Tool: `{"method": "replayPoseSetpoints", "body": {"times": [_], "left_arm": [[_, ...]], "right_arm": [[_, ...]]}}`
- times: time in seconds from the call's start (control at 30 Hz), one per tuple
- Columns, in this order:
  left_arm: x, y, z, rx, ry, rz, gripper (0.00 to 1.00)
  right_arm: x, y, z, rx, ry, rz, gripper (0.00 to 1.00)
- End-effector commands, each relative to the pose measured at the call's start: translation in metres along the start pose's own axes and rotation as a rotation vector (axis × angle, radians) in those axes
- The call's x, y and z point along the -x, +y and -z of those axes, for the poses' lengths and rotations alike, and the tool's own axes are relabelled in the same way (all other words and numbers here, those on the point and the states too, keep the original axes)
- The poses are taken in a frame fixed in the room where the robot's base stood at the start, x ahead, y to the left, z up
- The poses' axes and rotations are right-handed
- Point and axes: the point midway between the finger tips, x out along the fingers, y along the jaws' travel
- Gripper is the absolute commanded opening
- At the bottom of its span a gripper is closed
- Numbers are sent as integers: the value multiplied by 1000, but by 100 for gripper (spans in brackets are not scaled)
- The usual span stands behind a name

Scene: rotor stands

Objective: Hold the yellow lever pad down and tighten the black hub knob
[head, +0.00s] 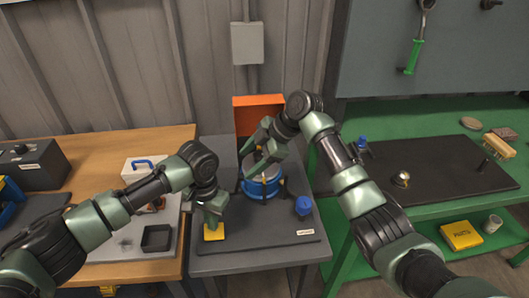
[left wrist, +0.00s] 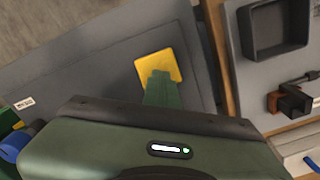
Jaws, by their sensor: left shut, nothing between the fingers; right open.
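The yellow lever pad (head: 214,234) lies on the dark grey mat at the front of the middle table. My left gripper (head: 210,221) is shut and empty, its tips over the pad; in the left wrist view the fingers (left wrist: 161,86) overlap the near part of the pad (left wrist: 157,61). I cannot tell whether they press it. A blue round rotor stand (head: 262,188) stands behind the pad to the right. My right gripper (head: 257,165) is open over its top. The black hub knob cannot be made out; the right gripper covers that area.
An orange panel (head: 258,101) stands behind the stand. A blue-topped piece (head: 303,205) sits on the mat at right. A black tray (head: 157,238) is on the left bench. A green bench (head: 440,130) with a dark mat is at right.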

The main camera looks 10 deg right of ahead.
Motion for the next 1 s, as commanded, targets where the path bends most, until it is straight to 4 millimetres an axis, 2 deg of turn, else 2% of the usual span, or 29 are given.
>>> {"method": "replayPoseSetpoints", "body": {"times": [0.03, 0.2, 0.33, 0.47, 0.57, 0.67, 1.0], "left_arm": [[0, 0, 1, 0, 3, 1, 0], [1, 0, 1, 0, 4, 0, 0], [1, 0, 1, 0, 4, 0, 0], [0, 0, 1, 0, 4, 0, 0], [0, 0, 1, 0, 4, -1, 0], [0, 0, 1, 0, 4, -1, 0], [0, 0, 1, 0, 3, 0, 0]], "right_arm": [[8, -5, -19, -118, 90, -56, 63], [51, -11, -65, -432, 323, -223, 63], [82, -16, -90, -570, 423, -307, 63], [96, -19, -101, -632, 470, -345, 63], [93, -16, -101, -645, 482, -353, 63], [81, -9, -96, -643, 481, -351, 63], [24, 22, -74, -643, 480, -349, 63]]}}
